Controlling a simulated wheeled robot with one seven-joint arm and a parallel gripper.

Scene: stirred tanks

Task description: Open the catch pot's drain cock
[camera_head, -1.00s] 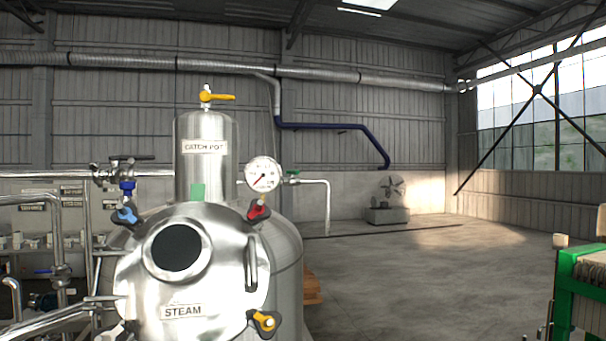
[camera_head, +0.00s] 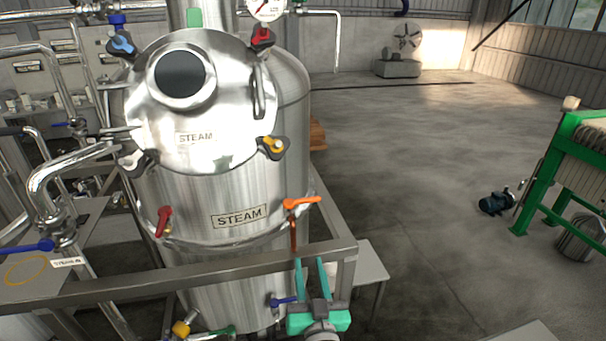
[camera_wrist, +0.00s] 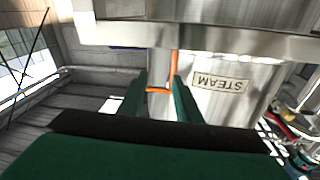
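In the head view, only the lower part of the catch pot (camera_head: 215,14) shows, a steel cylinder behind the large steel vessel (camera_head: 255,190) labelled STEAM. I cannot tell which handle is its drain cock. An orange handle (camera_head: 302,203) sits at the vessel's right side, with an orange-brown stem hanging below it. In the wrist view the orange handle (camera_wrist: 174,62) shows between and beyond the fingers of my gripper (camera_wrist: 160,77); nothing is seen clamped.
A steel frame rail (camera_head: 190,277) crosses in front of the vessel. A red handle (camera_head: 164,220), a blue handle (camera_head: 284,301) and a yellow knob (camera_head: 181,328) sit low around it. A green frame (camera_head: 565,185) stands at right.

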